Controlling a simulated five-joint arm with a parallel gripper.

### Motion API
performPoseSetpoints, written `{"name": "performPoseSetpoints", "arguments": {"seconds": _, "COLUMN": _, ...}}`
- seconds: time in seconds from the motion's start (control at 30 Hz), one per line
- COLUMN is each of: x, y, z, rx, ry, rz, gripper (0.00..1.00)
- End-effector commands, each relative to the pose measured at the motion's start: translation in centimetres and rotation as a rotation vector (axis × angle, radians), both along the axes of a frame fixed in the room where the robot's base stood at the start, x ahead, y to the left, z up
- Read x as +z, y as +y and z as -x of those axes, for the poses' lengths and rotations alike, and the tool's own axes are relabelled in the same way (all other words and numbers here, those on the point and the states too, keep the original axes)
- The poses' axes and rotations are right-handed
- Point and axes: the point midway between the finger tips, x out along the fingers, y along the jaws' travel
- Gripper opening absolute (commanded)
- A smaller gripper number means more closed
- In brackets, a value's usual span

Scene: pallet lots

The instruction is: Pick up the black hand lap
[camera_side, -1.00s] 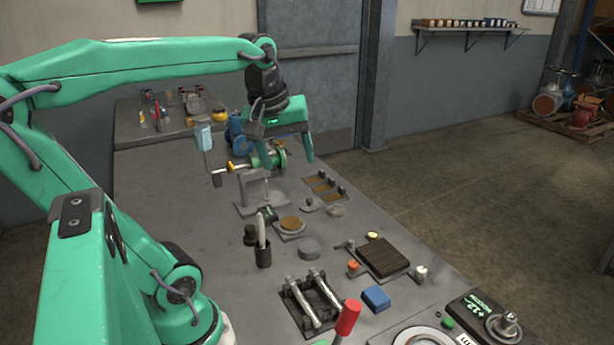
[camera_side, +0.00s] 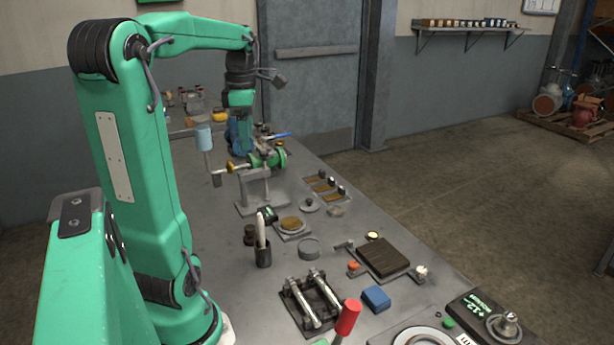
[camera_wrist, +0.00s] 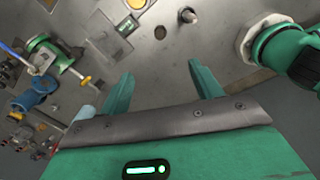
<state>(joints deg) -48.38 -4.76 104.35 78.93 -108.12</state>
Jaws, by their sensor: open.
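A small black round-topped piece (camera_side: 249,236), likely the black hand lap, stands on the bench just behind the grey cup. It also shows as a dark disc in the wrist view (camera_wrist: 160,32), beyond my fingertips and roughly between them. My gripper (camera_wrist: 160,72) is open, with nothing between its two green fingers. In the side view my gripper (camera_side: 240,100) is held high near the blue valve, well behind the black piece and apart from it. Its fingers are hard to make out there.
A small display box (camera_side: 268,214) and a brown disc (camera_side: 290,224) are near. A green valve (camera_side: 262,162) stands on a stand behind. Bare bench lies left of the cup.

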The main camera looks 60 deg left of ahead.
Motion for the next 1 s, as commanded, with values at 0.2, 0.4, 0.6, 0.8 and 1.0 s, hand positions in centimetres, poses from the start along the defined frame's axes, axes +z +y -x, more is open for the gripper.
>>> {"name": "performPoseSetpoints", "arguments": {"seconds": 0.2, "x": -0.5, "y": 1.7, "z": 0.9, "rx": 0.163, "ry": 0.018, "rz": 0.024, "gripper": 0.64}}
{"name": "performPoseSetpoints", "arguments": {"seconds": 0.4, "x": -3.8, "y": 1.5, "z": 0.8, "rx": 0.152, "ry": 0.020, "rz": 0.024, "gripper": 0.64}}
{"name": "performPoseSetpoints", "arguments": {"seconds": 0.6, "x": -7.7, "y": 1.5, "z": 0.8, "rx": 0.150, "ry": 0.020, "rz": 0.024, "gripper": 0.64}}
{"name": "performPoseSetpoints", "arguments": {"seconds": 0.8, "x": -13.5, "y": 1.4, "z": 0.9, "rx": 0.149, "ry": 0.022, "rz": 0.028, "gripper": 0.64}}
{"name": "performPoseSetpoints", "arguments": {"seconds": 1.0, "x": -19.6, "y": 1.4, "z": 0.9, "rx": 0.149, "ry": 0.022, "rz": 0.027, "gripper": 0.64}}
